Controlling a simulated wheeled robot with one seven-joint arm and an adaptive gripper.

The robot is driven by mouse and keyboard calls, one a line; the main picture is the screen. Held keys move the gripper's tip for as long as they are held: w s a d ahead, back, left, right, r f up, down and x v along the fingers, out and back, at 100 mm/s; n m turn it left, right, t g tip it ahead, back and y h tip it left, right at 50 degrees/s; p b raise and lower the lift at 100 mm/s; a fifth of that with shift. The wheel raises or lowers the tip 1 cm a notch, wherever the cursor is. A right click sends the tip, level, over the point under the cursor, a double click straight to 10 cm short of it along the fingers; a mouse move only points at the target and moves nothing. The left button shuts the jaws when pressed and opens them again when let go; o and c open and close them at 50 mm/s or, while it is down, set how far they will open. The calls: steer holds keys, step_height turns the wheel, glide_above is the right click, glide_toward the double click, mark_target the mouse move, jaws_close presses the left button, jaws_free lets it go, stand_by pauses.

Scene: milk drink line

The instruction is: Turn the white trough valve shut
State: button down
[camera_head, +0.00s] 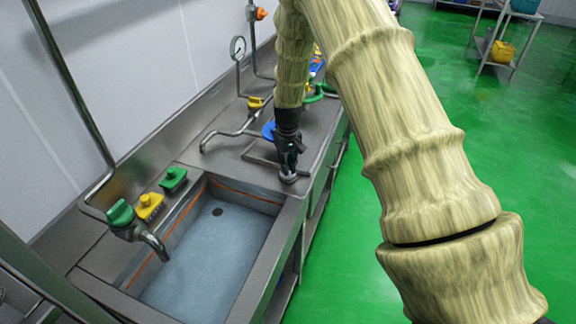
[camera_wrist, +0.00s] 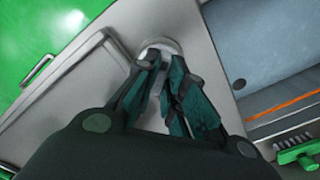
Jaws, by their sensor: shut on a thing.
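The white valve (camera_wrist: 172,46) shows as a pale rounded piece at the fingertips in the wrist view. In the head view its pale round part (camera_head: 288,179) sits on the steel counter just beyond the trough's far right corner. My gripper (camera_head: 289,163) points down onto it. In the wrist view my gripper (camera_wrist: 162,62) has its dark green fingers closed around the white piece. The fingers hide most of the handle, so I cannot tell its angle. The steel trough (camera_head: 290,222) lies nearer, with a blue-grey floor and a dark drain.
A tap with a green handle (camera_head: 121,213) hangs over the trough. A yellow brush (camera_head: 149,206) and a green brush (camera_head: 173,179) lie on the left ledge. A bent steel pipe (camera_head: 222,136) and a blue handle (camera_head: 269,130) stand behind my gripper.

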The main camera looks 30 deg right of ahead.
steer(key=m, duration=0.4)
steer(key=shift+r, duration=0.1)
steer(key=shift+w+m, duration=0.1)
steer(key=shift+m, duration=1.8)
steer(key=c, duration=1.5)
jaws_free()
step_height(320, 180, up, 12)
steer(key=shift+d, duration=0.1)
